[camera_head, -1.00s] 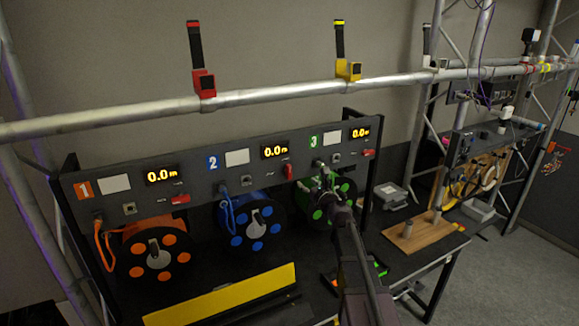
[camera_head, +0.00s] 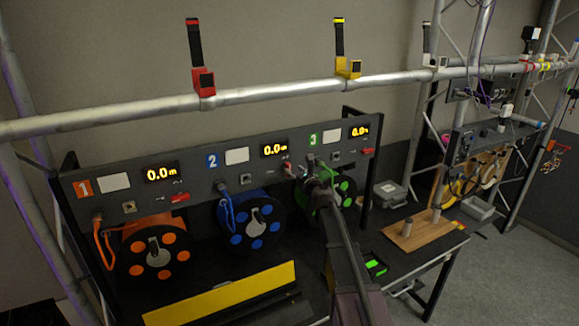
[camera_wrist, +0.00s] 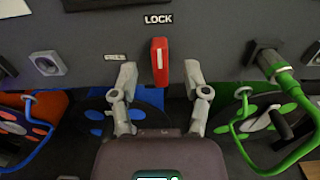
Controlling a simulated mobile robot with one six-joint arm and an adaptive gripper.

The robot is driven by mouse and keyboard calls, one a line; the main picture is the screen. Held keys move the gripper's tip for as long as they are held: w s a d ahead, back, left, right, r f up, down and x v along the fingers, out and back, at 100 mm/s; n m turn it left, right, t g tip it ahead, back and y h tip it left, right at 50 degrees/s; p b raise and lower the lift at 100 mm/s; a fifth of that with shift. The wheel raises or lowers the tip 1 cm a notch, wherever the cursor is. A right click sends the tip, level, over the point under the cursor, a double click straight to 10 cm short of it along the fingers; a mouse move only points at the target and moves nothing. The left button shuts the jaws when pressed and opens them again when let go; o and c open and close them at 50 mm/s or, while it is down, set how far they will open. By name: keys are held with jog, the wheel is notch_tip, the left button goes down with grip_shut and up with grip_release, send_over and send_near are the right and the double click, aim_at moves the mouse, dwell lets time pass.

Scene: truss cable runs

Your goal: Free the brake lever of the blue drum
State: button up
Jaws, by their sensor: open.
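The blue drum (camera_head: 252,222) hangs under the panel (camera_head: 130,205) at station 2, its blue cable plugged in at the left. A red brake lever (camera_wrist: 160,60) points down under the word LOCK, to the upper right of the blue drum. It also shows small in the head view (camera_head: 286,168), below the middle display. My gripper (camera_wrist: 160,78) is open, with one fingertip on each side of the lever's lower end in the wrist view. I see gaps at both sides; depth is hard to judge. Part of the blue drum shows behind my left finger (camera_wrist: 124,95).
The green drum (camera_head: 345,190) and its thick green cable (camera_wrist: 290,85) are close on the right. The orange drum (camera_head: 155,255) is at the left. Red levers of the other stations (camera_head: 180,197) also hang on the panel. A yellow bar (camera_head: 225,295) lies in front.

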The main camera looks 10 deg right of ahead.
aim_at(290, 166)
jog(key=shift+x, duration=2.5)
jog(key=shift+c, duration=0.2)
grip_shut()
